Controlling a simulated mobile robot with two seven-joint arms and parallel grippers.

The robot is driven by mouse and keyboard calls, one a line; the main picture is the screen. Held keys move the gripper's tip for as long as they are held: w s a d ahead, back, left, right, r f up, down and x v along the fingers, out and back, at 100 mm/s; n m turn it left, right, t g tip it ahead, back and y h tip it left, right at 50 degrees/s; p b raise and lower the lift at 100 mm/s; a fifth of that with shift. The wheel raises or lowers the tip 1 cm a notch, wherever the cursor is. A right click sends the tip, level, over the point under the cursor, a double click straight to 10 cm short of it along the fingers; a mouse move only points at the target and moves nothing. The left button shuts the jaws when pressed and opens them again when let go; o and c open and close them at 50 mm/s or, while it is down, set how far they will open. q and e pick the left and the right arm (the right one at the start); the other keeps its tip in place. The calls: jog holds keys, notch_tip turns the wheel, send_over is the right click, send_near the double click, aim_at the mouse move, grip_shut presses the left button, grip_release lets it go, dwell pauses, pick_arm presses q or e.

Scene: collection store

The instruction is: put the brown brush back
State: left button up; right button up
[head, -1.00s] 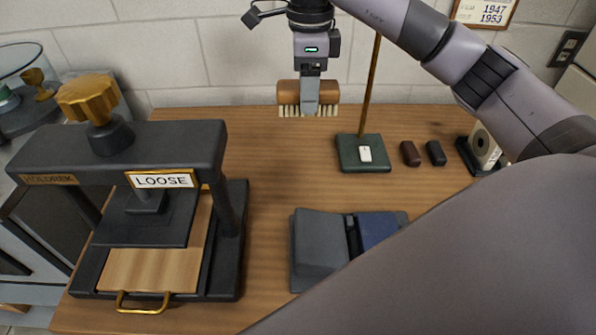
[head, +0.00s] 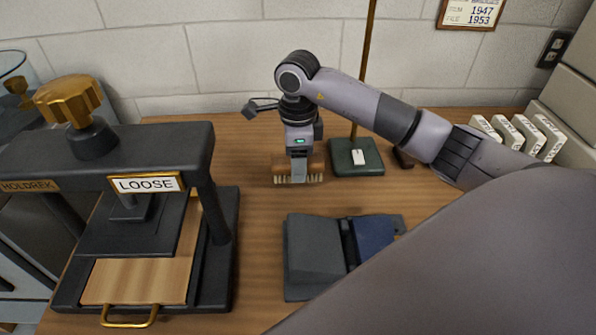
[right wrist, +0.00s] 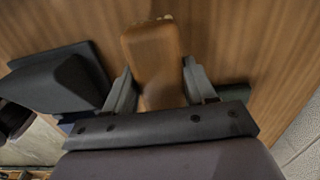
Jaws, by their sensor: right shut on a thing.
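The brown brush (head: 316,166) is upright with its pale bristles down, low over the wooden table behind the grey cradle. I cannot tell whether the bristles touch the table. My right gripper (head: 299,172) points down and is shut on the brush's brown back. In the right wrist view the brush's back (right wrist: 152,50) sits between the two fingers (right wrist: 158,90). My left gripper is not in view.
A black press (head: 170,140) marked "LOOSE" stands at left. A grey cradle (head: 313,250) with a blue part lies front centre. A green lamp base (head: 344,169) with a pole stands just right of the brush. White boxes (head: 515,134) stand at right. Table left of the brush is clear.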

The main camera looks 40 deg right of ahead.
jog(key=shift+f, duration=1.75)
jog(key=shift+f, duration=0.2)
jog(key=o, duration=0.9)
jog(key=shift+o, duration=0.2)
jog(key=shift+r, duration=0.1)
notch_tip(320, 180, up, 12)
jog(key=shift+r, duration=0.1)
